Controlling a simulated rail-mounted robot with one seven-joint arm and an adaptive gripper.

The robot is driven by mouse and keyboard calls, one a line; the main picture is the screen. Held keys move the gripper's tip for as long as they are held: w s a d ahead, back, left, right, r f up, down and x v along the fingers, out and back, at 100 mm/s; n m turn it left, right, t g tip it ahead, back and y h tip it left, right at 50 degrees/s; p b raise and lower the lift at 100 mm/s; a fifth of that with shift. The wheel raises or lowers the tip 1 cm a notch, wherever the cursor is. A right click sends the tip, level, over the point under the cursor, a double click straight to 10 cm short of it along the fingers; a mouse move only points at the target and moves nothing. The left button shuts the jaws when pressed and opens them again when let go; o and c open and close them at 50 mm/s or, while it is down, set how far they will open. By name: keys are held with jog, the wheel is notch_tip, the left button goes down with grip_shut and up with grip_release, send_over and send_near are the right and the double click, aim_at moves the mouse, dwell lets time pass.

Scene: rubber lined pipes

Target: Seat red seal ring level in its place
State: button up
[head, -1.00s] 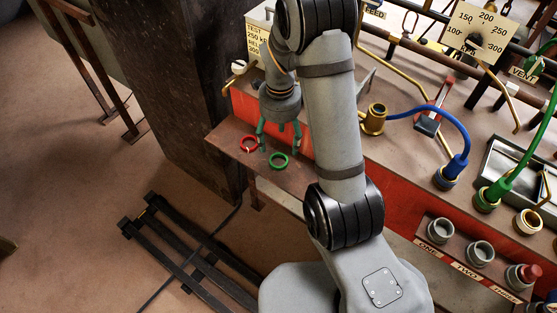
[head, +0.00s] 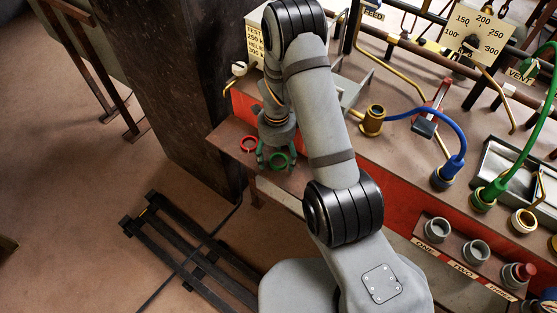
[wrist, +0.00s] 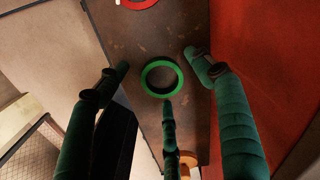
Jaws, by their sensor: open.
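The red seal ring (head: 241,145) lies flat on the left end of a brown metal ledge. In the wrist view the red ring (wrist: 140,6) is cut off by the top edge. A green ring (head: 279,168) lies on the same ledge to its right. My gripper (head: 277,161) is open, its green fingers spread around the green ring, with nothing held. In the wrist view the green ring (wrist: 161,95) sits between the three fingers of my gripper (wrist: 160,76). I cannot tell which place belongs to the red ring.
A dark pillar (head: 165,90) is left of the ledge.

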jog(key=shift+c, duration=1)
jog(key=c, duration=0.8)
